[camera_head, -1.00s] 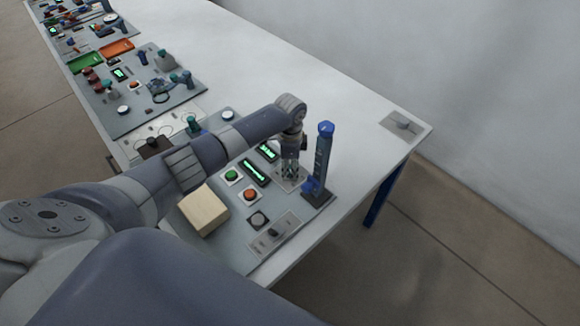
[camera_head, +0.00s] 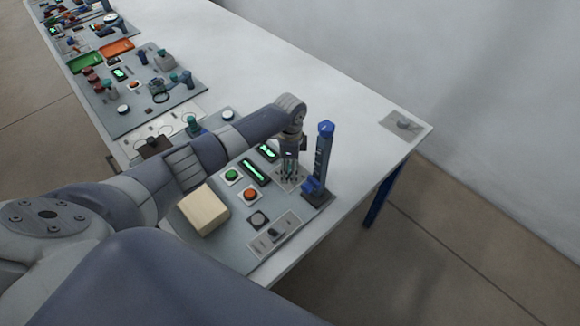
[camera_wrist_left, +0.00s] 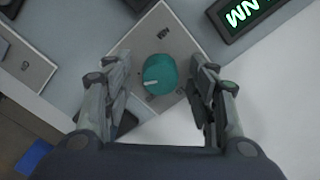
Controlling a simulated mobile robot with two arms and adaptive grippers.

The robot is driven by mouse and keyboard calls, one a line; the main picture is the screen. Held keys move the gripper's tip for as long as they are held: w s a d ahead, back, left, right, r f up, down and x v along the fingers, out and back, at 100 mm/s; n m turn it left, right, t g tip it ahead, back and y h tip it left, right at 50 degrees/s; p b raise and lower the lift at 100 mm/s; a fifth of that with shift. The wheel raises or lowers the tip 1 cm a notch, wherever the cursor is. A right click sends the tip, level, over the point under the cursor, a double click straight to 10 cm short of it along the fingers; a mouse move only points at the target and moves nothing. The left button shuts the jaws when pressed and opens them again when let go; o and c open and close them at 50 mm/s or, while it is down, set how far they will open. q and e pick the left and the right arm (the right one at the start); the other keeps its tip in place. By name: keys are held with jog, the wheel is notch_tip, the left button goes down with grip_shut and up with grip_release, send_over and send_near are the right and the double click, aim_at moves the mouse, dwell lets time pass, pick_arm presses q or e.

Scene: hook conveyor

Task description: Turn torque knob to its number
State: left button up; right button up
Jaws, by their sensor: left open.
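The teal round knob (camera_wrist_left: 160,74) sits on a light grey square plate (camera_wrist_left: 168,25) in the left wrist view. A pale pointer mark on its top points toward picture left. My left gripper (camera_wrist_left: 161,66) is open, with one finger on each side of the knob and a visible gap on both sides. In the head view the left gripper (camera_head: 288,176) points down over that plate and hides the knob. A dark display with green characters (camera_wrist_left: 243,14) lies at the upper right of the wrist view. I cannot read its number. My right gripper is not in view.
A blue upright post (camera_head: 322,160) stands close to the gripper's right. A green button (camera_head: 231,175), a red button (camera_head: 250,194), a wooden block (camera_head: 203,210) and a lever plate (camera_head: 273,235) are nearby. The white table (camera_head: 330,85) behind is clear.

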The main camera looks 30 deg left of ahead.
pick_arm(q)
notch_tip(320, 180, up, 12)
dwell(0.6)
dwell(0.4)
